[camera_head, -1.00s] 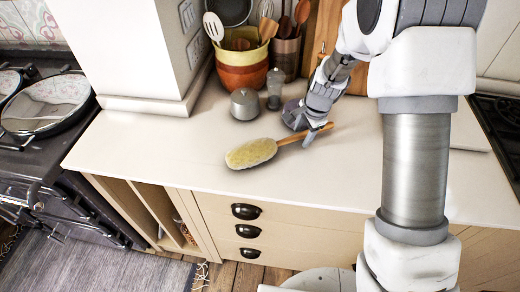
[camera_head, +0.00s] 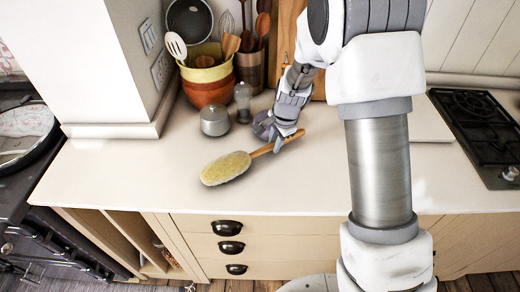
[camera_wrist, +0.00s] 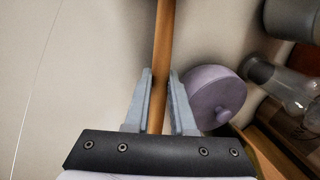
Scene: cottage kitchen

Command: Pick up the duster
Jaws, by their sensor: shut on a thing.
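The duster (camera_head: 226,168) has a pale yellow fluffy head and a brown wooden handle. In the head view its head points left and its handle runs up to the right, over the cream counter (camera_head: 120,185). My gripper (camera_head: 279,143) is shut on the handle. In the wrist view the handle (camera_wrist: 163,50) runs between the two grey fingers of my gripper (camera_wrist: 160,85), and the duster's head is out of frame. I cannot tell whether the duster touches the counter.
A purple lidded pot (camera_wrist: 215,98) stands close beside the gripper. A grey canister (camera_head: 214,121), a glass shaker (camera_head: 243,100) and bowls with utensils (camera_head: 207,92) stand behind. A black hob (camera_head: 480,125) is at the right. The front counter is clear.

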